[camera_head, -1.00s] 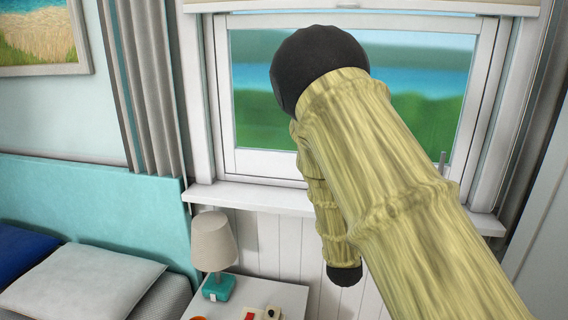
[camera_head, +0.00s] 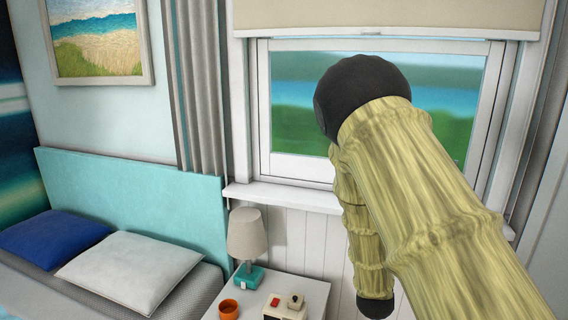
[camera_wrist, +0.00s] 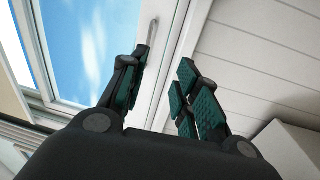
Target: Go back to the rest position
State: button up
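My gripper (camera_wrist: 160,95) shows in the wrist view with its two dark fingers and green pads held apart. The space between the pads is empty. Behind it are the window frame and a white panelled wall. In the head view my arm is raised and bent in front of the window (camera_head: 290,85). The gripper itself does not show in the head view.
A white nightstand (camera_head: 315,292) holds a lamp (camera_head: 246,236), an orange cup (camera_head: 229,309) and small items. A bed with a blue pillow (camera_head: 52,238) and a white pillow (camera_head: 125,268) stands at left. A window sill (camera_head: 285,197) runs behind my arm.

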jog(key=s+f+m+g+y, duration=0.1)
jog(key=s+f+m+g, duration=0.15)
jog(key=s+f, duration=0.55)
jog(key=s+f+m+g+y, duration=0.1)
jog(key=s+f+m+g, duration=0.2)
jog(key=f, duration=0.8)
jog(key=s+f+m+g+y, duration=0.1)
jog(key=s+f+g, duration=0.2)
jog(key=s+f, duration=0.55)
jog(key=s+a+f+m+g+y, duration=0.1)
jog(key=s+f+m+g, duration=0.1)
jog(key=s, duration=0.8)
jog(key=s+a+f+m+g+y, duration=0.1)
jog(key=s+a+f+m+g, duration=0.1)
jog(key=s+f, duration=0.5)
jog(key=s+a+f+m+g+y, duration=0.1)
jog(key=s+f+m+g, duration=0.3)
jog(key=s, duration=1)
jog(key=shift+a+f+g, duration=0.35)
jog(key=shift+f+g, duration=0.4)
jog(key=shift+g, duration=0.1)
